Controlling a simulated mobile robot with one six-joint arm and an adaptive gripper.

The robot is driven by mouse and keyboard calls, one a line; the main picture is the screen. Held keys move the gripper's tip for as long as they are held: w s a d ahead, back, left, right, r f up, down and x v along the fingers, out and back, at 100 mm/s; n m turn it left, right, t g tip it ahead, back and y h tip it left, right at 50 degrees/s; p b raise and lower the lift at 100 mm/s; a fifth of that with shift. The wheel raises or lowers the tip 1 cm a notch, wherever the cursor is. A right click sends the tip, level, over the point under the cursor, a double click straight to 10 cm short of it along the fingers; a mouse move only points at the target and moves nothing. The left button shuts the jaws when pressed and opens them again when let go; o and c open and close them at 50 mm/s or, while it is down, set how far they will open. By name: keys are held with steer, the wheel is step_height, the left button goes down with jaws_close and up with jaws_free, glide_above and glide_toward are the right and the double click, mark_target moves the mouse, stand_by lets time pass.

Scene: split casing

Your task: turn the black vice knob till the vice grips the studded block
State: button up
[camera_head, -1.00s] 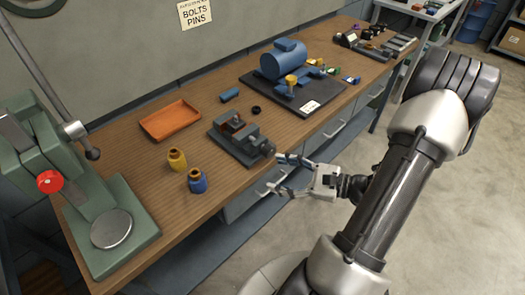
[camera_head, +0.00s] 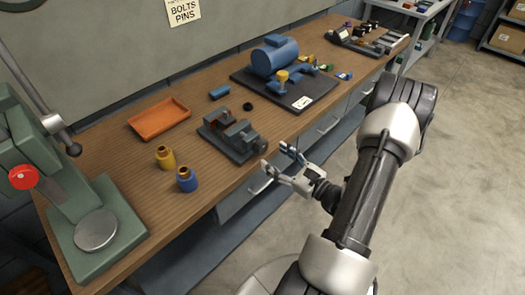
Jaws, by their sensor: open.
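The grey vice (camera_head: 225,136) sits on the wooden bench near its front edge. Its dark knob (camera_head: 261,146) is at the right end, facing the front edge. A small brownish block (camera_head: 226,117) shows between the jaws; its studs and any gap are too small to make out. My gripper (camera_head: 274,158) is open and empty, just off the bench's front edge. Its two fingertips point toward the knob, one to the right of it and one below it in the picture. Whether either finger touches the knob cannot be told.
The bench (camera_head: 215,89) also holds an orange tray (camera_head: 159,118), a yellow bottle (camera_head: 165,158), a blue bottle (camera_head: 187,180) and a small black ring (camera_head: 247,106). A green press (camera_head: 95,215) stands at left, a blue motor (camera_head: 274,58) behind right.

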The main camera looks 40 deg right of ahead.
mark_target(264, 149)
steer(key=w, duration=0.4)
steer(key=w+b, duration=0.1)
steer(key=w, duration=0.1)
steer(key=shift+w+a, duration=0.2)
steer(key=shift+a, duration=0.05)
steer(key=c, duration=1.1)
